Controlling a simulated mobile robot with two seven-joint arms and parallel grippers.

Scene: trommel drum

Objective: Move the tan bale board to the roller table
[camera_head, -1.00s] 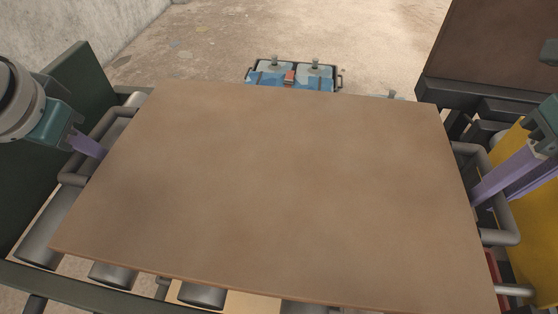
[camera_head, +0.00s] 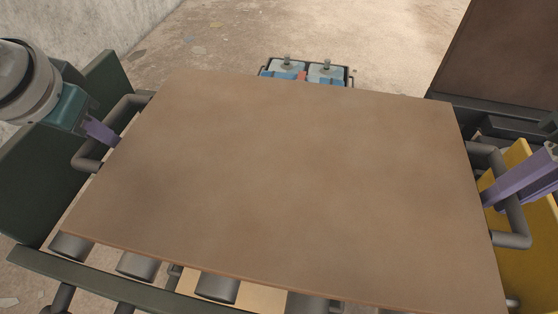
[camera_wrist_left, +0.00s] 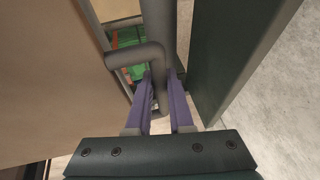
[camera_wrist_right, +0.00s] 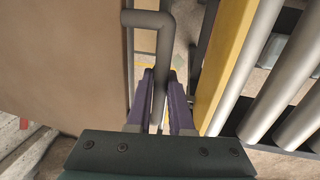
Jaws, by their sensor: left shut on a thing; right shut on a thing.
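The tan bale board (camera_head: 270,180) is a large flat panel in front of me, with a grey bar handle on each side. My left gripper (camera_head: 112,137) is shut on the left handle (camera_head: 85,160); in the left wrist view the purple fingers (camera_wrist_left: 160,100) are on either side of the grey bar. My right gripper (camera_head: 490,196) is shut on the right handle (camera_head: 515,225); the right wrist view shows its fingers (camera_wrist_right: 161,95) around the bar. Rollers (camera_head: 137,264) of a roller table with a dark green frame (camera_head: 120,290) show below the board's near edge.
A dark green side plate (camera_head: 50,165) stands close by the left handle. A yellow rail (camera_head: 540,190) lies close by the right handle, with more rollers (camera_wrist_right: 285,75) beyond it. A blue and grey crate (camera_head: 305,72) stands past the board's far edge on open floor.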

